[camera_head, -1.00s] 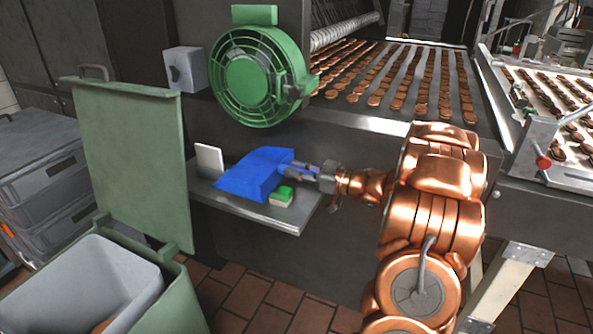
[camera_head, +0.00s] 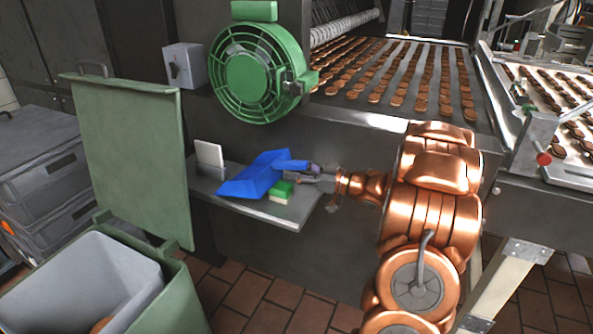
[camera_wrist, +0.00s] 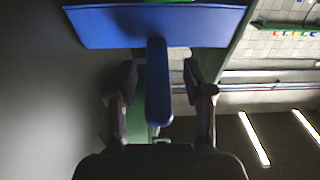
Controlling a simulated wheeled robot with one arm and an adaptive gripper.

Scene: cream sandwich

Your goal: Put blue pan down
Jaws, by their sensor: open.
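The blue pan (camera_head: 252,178) rests tilted on the small grey shelf (camera_head: 232,202), with its handle (camera_head: 294,165) pointing right toward my gripper. My gripper (camera_head: 316,173) is at the handle's end. In the wrist view my gripper (camera_wrist: 160,92) is open, with one finger on each side of the blue handle (camera_wrist: 158,85) and gaps visible between. The pan's blue body (camera_wrist: 155,27) spans the top of that view. Whether a finger touches the handle is hard to tell.
A green and white sponge-like block (camera_head: 281,191) lies on the shelf beside the pan. A white card (camera_head: 210,156) stands at the shelf's back left. A green fan (camera_head: 255,72) is above. An open green bin (camera_head: 150,290) stands at lower left.

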